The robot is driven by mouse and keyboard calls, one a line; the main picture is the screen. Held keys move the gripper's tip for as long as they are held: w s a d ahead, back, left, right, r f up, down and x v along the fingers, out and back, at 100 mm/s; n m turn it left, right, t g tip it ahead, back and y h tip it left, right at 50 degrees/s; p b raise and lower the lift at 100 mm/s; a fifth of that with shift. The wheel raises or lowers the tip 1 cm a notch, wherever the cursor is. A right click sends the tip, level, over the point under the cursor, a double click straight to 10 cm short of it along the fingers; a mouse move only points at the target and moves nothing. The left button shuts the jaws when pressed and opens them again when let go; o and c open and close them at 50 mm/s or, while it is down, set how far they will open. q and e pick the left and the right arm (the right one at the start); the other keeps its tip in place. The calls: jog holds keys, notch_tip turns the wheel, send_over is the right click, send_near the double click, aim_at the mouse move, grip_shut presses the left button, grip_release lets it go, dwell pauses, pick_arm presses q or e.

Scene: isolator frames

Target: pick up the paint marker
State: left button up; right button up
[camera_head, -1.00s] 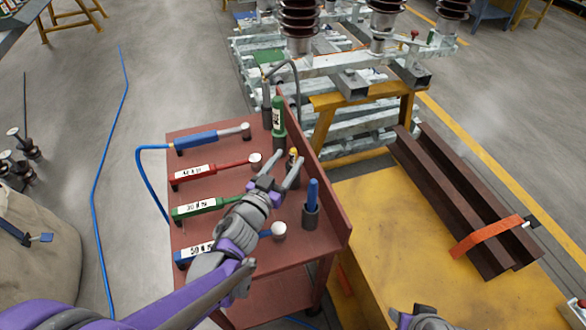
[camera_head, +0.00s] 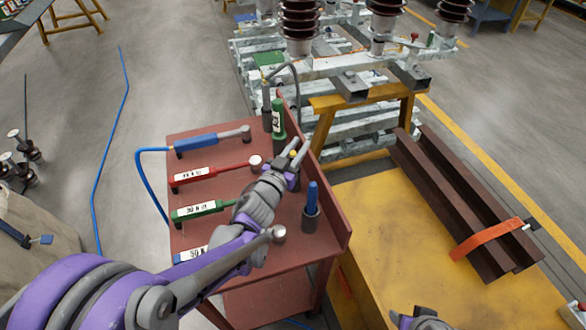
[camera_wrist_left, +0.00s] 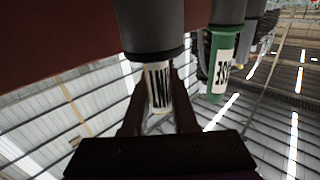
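The paint marker stands upright in a dark cup on the red cart; a bit of its yellow end (camera_head: 293,154) shows at my left gripper in the head view. In the left wrist view the marker (camera_wrist_left: 158,88) has a white body with black print, and the dark cup (camera_wrist_left: 152,30) hides its other end. My left gripper (camera_head: 298,148) has its fingers on both sides of the marker; they look closed against it, also in the left wrist view (camera_wrist_left: 160,105). Part of my right gripper (camera_head: 420,318) shows at the bottom edge; its fingers are not clear.
A green labelled marker-like item (camera_head: 278,118) and a blue one in a cup (camera_head: 312,200) stand close by. Several torque wrenches, blue (camera_head: 198,143), red (camera_head: 205,174) and green (camera_head: 198,211), lie on the cart. The cart's raised edge (camera_head: 325,180) is just right of my gripper.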

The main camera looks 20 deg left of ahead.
pick_arm(q)
grip_shut()
